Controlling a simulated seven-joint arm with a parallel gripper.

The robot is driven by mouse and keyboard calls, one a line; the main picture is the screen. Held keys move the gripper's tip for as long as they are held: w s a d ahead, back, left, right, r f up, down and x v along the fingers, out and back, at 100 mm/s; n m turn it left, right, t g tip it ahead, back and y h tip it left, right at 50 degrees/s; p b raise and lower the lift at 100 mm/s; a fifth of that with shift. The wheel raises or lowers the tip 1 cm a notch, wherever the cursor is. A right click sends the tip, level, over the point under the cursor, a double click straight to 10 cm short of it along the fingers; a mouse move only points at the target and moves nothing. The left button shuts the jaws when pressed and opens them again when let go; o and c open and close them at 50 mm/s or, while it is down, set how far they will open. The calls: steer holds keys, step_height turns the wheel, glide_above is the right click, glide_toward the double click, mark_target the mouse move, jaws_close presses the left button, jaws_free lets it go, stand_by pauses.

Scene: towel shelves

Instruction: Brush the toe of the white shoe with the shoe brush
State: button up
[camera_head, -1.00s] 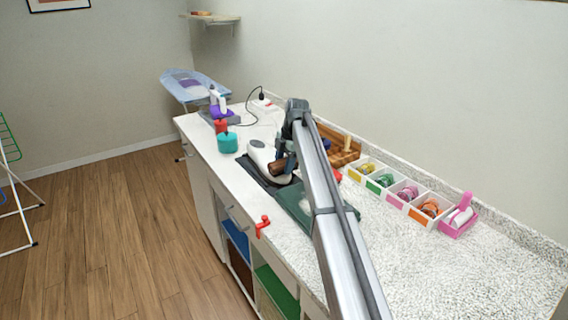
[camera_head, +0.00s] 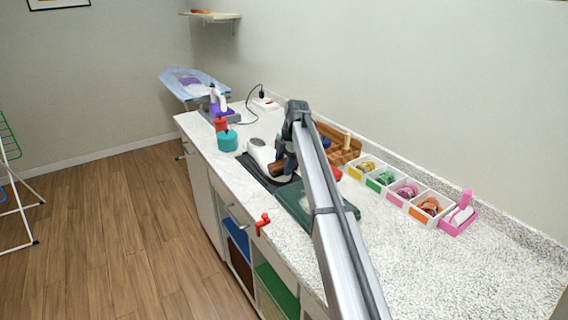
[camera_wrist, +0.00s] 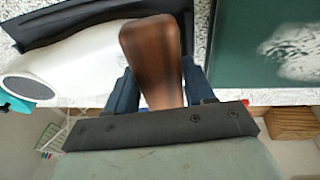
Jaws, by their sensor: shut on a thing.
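The white shoe (camera_head: 262,152) lies on a dark tray (camera_head: 252,168) on the counter, and its white body also shows at the left of the wrist view (camera_wrist: 75,70). The shoe brush (camera_wrist: 152,55) shows as a brown wooden piece between my fingers; in the head view it is a small brown shape (camera_head: 276,168) beside the shoe. My gripper (camera_wrist: 155,92) is shut on the brush, close against the shoe's side in the picture. The bristles are hidden, and I cannot tell whether they touch the shoe.
A dark green mat or tray (camera_head: 298,203) lies just right of the shoe tray. A teal pot (camera_head: 227,141) and a red pot (camera_head: 220,125) stand behind left. White bins (camera_head: 381,180) line the wall, with a wooden box (camera_head: 343,150) nearby. The front right counter is clear.

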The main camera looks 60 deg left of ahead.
steer(key=shift+a, duration=0.15)
steer(key=shift+a+r, duration=0.15)
steer(key=shift+a, duration=0.95)
steer(key=shift+a, duration=0.15)
steer(key=shift+a, duration=0.65)
steer(key=shift+d, duration=0.15)
steer(key=shift+d, duration=0.55)
steer(key=shift+d, duration=0.1)
steer(key=shift+d+f, duration=0.15)
steer(key=shift+d, duration=0.5)
steer(key=shift+d+f, duration=0.15)
steer(key=shift+d, duration=0.5)
